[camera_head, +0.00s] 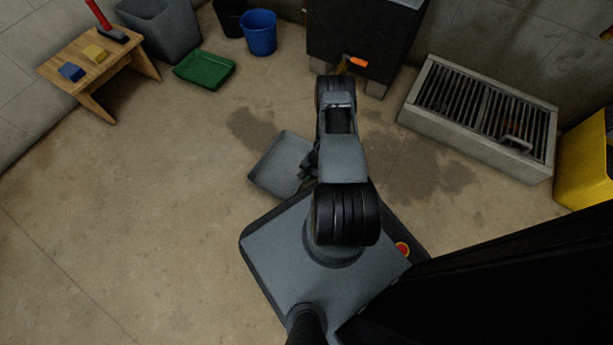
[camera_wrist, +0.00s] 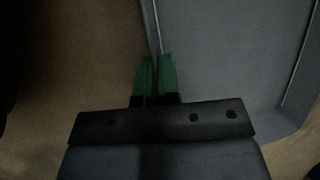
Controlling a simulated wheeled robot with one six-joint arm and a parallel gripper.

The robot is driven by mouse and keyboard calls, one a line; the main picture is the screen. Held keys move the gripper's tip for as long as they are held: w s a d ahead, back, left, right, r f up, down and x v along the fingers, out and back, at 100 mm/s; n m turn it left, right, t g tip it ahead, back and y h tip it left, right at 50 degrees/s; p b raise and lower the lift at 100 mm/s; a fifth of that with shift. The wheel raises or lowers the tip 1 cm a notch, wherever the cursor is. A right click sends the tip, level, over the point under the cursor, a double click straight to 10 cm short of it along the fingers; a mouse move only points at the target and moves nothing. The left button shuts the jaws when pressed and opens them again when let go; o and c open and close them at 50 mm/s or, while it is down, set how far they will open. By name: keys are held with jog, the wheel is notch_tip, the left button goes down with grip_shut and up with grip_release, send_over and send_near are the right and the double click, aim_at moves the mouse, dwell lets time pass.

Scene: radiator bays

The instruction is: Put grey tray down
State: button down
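The grey tray (camera_head: 279,166) is beside my arm, just in front of my base in the head view. It fills the right half of the wrist view (camera_wrist: 230,50). My gripper (camera_wrist: 156,75) has green fingertips close together, with the tray's rim between them. It grips the tray at its near side wall. In the head view, my arm hides much of the gripper and part of the tray's right side. I cannot tell whether the tray touches the floor or hangs just above it.
Dark wet patches (camera_head: 252,128) mark the floor. A green tray (camera_head: 205,69), a blue bucket (camera_head: 259,33) and a wooden bench (camera_head: 92,72) stand at the back left. A dark cabinet (camera_head: 362,35) is ahead; a grated trough (camera_head: 480,118) and yellow bin (camera_head: 585,160) are right. The left floor is clear.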

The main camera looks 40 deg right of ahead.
jog(key=c, duration=1.3)
grip_release()
jog(key=shift+f, duration=0.1)
jog(key=shift+c, duration=0.2)
